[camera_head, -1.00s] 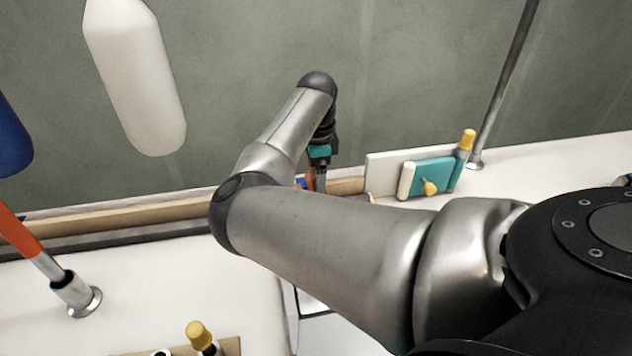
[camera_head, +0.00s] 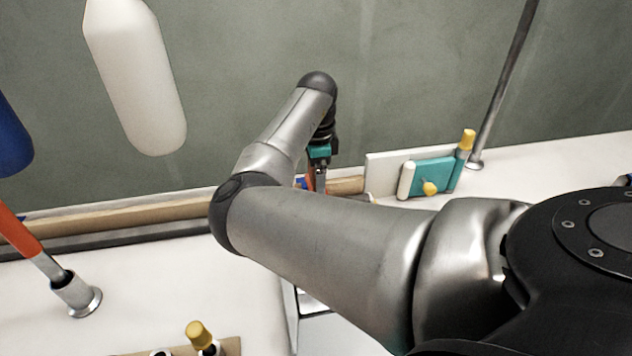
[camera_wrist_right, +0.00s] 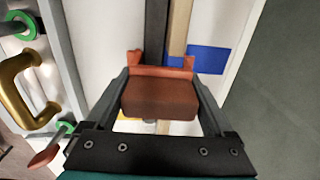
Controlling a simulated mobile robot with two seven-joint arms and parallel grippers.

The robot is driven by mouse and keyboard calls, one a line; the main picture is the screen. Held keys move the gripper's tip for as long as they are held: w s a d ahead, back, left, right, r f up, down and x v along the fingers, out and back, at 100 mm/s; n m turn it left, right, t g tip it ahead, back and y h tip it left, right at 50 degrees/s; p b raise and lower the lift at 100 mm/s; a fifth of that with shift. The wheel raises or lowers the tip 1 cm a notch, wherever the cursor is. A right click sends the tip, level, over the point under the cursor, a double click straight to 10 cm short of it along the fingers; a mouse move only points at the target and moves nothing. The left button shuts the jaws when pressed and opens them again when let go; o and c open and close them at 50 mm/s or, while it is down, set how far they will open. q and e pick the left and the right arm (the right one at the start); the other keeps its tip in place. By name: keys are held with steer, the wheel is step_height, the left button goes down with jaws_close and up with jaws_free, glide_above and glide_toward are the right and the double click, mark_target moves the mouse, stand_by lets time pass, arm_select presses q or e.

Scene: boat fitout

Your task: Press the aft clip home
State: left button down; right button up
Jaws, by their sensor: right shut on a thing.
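The clip, a red-brown block (camera_wrist_right: 160,98) with a lighter red flange and upright prongs at its far side, sits between the fingers of my right gripper (camera_wrist_right: 160,82) in the right wrist view. The gripper is shut on it. The clip is at a dark strip and a wooden rail (camera_wrist_right: 180,30); whether it is fully seated on them I cannot tell. In the head view my right gripper (camera_head: 319,178) points down at the rail (camera_head: 130,214), with a bit of orange-red beside it. My left gripper is not in view.
A blue patch (camera_wrist_right: 208,59) lies beside the rail. A brass handle (camera_wrist_right: 22,85) is at the left of the wrist view. A white panel with a teal block (camera_head: 432,174) stands right of the gripper. A white fender (camera_head: 140,80) hangs at upper left; posts rise at both sides.

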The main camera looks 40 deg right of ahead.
steer(key=shift+f, duration=0.3)
steer(key=o, duration=1.4)
steer(key=shift+s, duration=0.1)
steer(key=shift+o, duration=0.8)
steer(key=shift+f, duration=0.1)
steer(key=shift+r, duration=0.3)
step_height(320, 180, up, 8)
steer(key=p, duration=0.3)
steer(key=shift+f, duration=0.25)
step_height(320, 180, up, 6)
steer(key=shift+s+a+p, duration=0.1)
steer(key=shift+p, duration=1)
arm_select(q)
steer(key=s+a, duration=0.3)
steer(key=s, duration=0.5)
arm_select(e)
steer(key=shift+r, duration=0.65)
